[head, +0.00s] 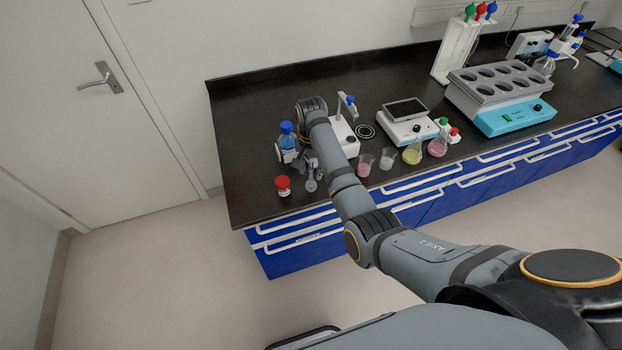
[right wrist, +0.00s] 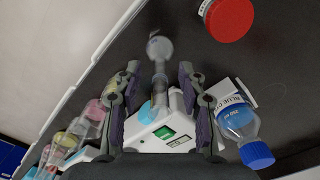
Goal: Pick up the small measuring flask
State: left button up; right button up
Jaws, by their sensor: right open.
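The small measuring flask (head: 311,184) is clear glass with a round bulb and a thin neck. It stands near the front edge of the dark bench, towards its left end. In the right wrist view the flask (right wrist: 159,48) shows just past the fingertips, with its neck running between the two fingers. My right gripper (right wrist: 158,70) is open, with a gap on both sides of the neck. In the head view the right gripper (head: 303,160) is small and partly hidden by its arm, right beside the flask. My left gripper is not in view.
A red-capped jar (head: 283,186) and a blue-capped bottle (head: 287,142) stand close by on the left. A white stirrer (head: 346,138) is behind my arm. A pink beaker (head: 365,165), a clear beaker (head: 387,158) and a yellow flask (head: 412,153) stand to the right.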

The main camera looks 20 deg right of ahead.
grip_shut()
dwell(0.5)
